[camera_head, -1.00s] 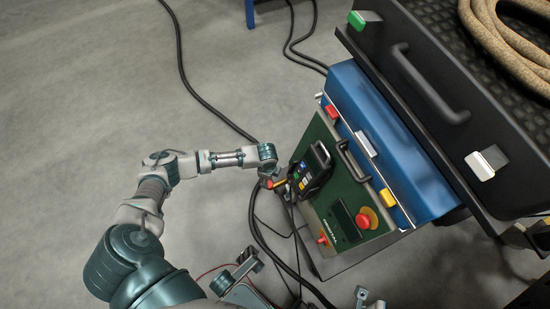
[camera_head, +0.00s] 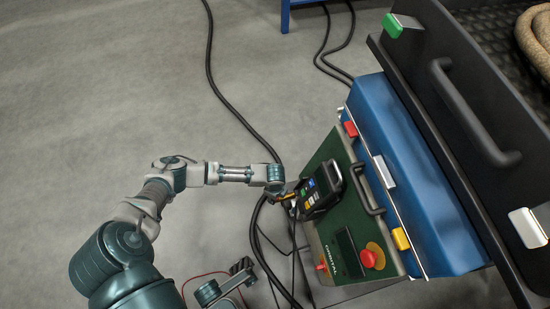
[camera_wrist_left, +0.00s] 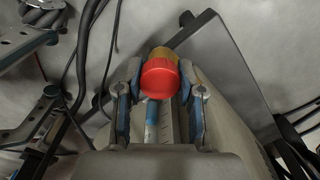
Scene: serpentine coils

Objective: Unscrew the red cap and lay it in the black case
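The red cap (camera_wrist_left: 160,78) shows in the left wrist view, with a brass-coloured part (camera_wrist_left: 164,53) right behind it. My left gripper (camera_wrist_left: 161,82) has one finger on each side of the cap. Both fingers appear to touch it. In the head view my left gripper (camera_head: 277,191) is at the left edge of a green-topped machine (camera_head: 325,150) and hides most of the cap. The black case (camera_head: 437,128) stands at the right, its near wall carrying a handle and green and white latches. My right gripper is not in view.
A black handheld unit (camera_head: 321,191) lies on the green panel beside my gripper. A blue case (camera_head: 400,150) stands between the panel and the black case. A beige coil (camera_head: 533,40) lies inside the black case. Dark cables (camera_head: 232,113) run over the otherwise clear floor at left.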

